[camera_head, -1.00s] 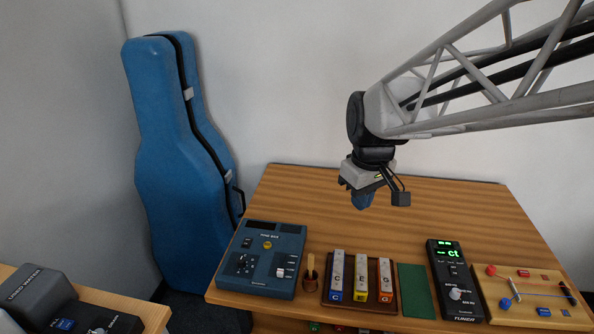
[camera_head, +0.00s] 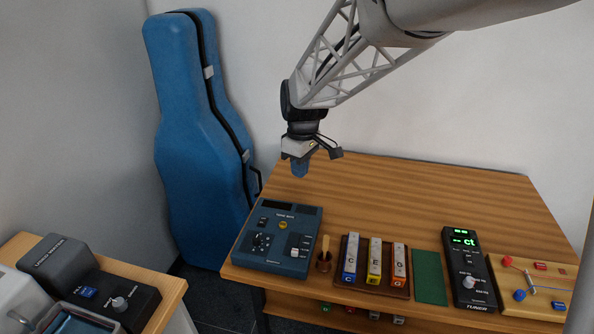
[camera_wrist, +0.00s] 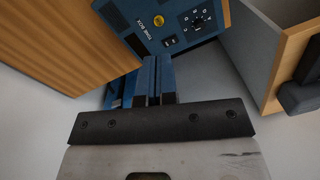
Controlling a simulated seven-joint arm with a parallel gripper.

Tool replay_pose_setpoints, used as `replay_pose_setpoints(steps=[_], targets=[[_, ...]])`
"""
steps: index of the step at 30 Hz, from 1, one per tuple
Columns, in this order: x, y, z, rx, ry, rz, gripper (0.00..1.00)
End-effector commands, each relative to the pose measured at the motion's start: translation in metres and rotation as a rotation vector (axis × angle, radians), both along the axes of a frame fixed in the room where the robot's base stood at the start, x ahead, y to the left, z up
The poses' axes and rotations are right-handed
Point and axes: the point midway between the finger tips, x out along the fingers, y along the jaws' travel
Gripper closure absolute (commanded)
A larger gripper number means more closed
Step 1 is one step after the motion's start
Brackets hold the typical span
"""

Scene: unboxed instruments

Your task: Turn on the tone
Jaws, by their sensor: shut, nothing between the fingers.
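The tone box (camera_head: 277,237) is a blue-grey unit at the left end of the wooden table. It has a dark display strip at its back edge, a yellow round button (camera_head: 283,225), a black dial (camera_head: 259,241), a small dark rocker switch (camera_head: 263,221) and a pale slider or switch (camera_head: 300,246). In the wrist view the tone box (camera_wrist: 150,45) shows its label, yellow button, switch and dial. My gripper (camera_head: 299,171) is shut and empty, pointing down above the back of the tone box, apart from it. Its blue fingers (camera_wrist: 153,75) show in the wrist view.
The table's back (camera_head: 430,185) is clear. A blue cello case (camera_head: 195,140) stands left.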

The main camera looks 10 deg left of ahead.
Motion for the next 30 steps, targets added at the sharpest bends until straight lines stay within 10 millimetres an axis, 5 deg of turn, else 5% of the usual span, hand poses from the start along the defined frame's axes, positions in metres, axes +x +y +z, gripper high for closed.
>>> replay_pose_setpoints(steps=[15, 30], targets=[[0.020, 0.102, -0.053, -0.003, 0.049, 0.255, 1.00], [0.022, 0.121, -0.063, -0.003, 0.059, 0.305, 1.00]])
